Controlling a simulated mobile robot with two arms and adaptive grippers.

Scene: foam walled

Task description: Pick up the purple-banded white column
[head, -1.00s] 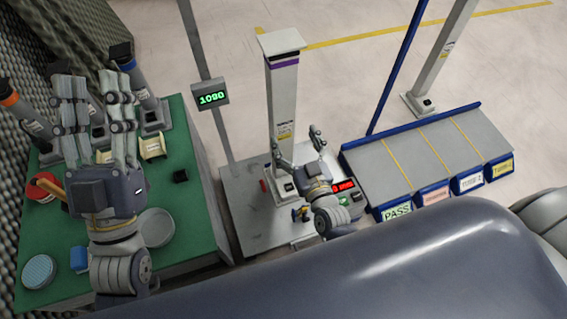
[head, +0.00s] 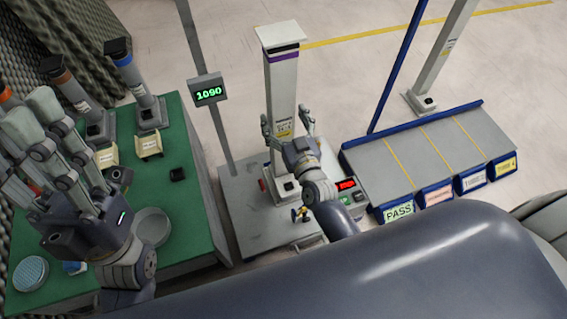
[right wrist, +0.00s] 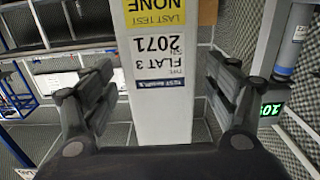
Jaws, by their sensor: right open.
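The purple-banded white column (head: 283,92) stands upright on a grey platform in the middle of the head view. It has a flat top plate, a purple band just under it and a label lower down. My right gripper (head: 286,120) is open at the label's height, with one finger on each side of the column. In the right wrist view the column (right wrist: 160,125) fills the space between the fingers, with a visible gap on each side. Its label reads FLAT 3, 2071 upside down. My left gripper (head: 35,135) is open and empty over the green table.
The grey platform (head: 236,222) carries a red display. A blue-edged sloped rack (head: 415,150) with labelled bins is at right. The green table (head: 190,215) holds several small columns and dishes.

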